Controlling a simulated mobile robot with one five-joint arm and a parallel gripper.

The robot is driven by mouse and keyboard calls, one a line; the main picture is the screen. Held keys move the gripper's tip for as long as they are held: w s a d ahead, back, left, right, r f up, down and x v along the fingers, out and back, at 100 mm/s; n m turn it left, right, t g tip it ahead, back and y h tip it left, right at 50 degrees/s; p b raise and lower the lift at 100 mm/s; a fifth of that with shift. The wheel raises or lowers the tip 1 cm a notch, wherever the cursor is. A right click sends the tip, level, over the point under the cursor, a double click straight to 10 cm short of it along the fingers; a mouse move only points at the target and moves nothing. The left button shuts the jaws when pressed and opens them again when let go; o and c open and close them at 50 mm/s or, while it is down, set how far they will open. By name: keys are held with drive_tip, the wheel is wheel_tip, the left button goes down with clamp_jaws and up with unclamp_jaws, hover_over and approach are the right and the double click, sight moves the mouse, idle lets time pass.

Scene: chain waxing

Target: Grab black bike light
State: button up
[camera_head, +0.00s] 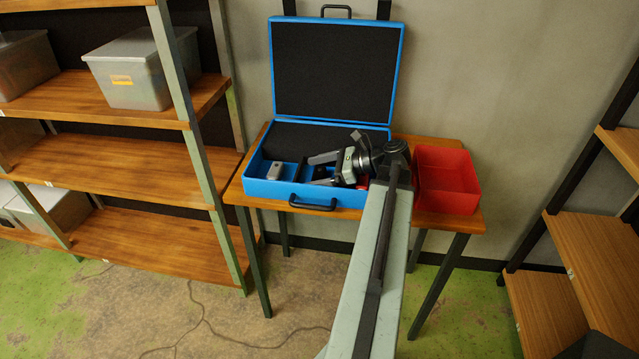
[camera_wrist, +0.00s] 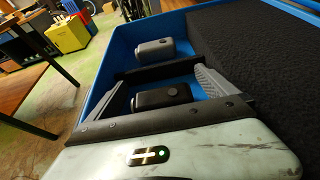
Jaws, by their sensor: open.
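The black bike light (camera_wrist: 163,97) lies in the blue case (camera_wrist: 120,45), between the two fingers of my gripper (camera_wrist: 165,79) in the wrist view. My gripper is open, with a finger on either side of the light; I cannot tell whether either touches it. In the head view my gripper (camera_head: 312,170) reaches leftward low over the front of the open case (camera_head: 270,75). The black light is hard to make out there against the dark parts. A grey bike light (camera_wrist: 152,50) lies beyond the black one, also seen in the head view (camera_head: 275,170).
The case stands on a wooden table (camera_head: 447,222) with black foam (camera_wrist: 250,50) behind the lights. A dark divider (camera_wrist: 160,68) shows between the lights. A red bin (camera_head: 447,180) stands right of the case. Shelves (camera_head: 130,165) stand on the left and right.

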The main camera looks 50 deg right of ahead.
drive_tip(key=shift+w+a+f, duration=0.1)
drive_tip(key=shift+w+a, duration=0.05)
drive_tip(key=c, duration=2)
wheel_tip(320, 180, up, 10)
drive_tip(key=p, duration=1)
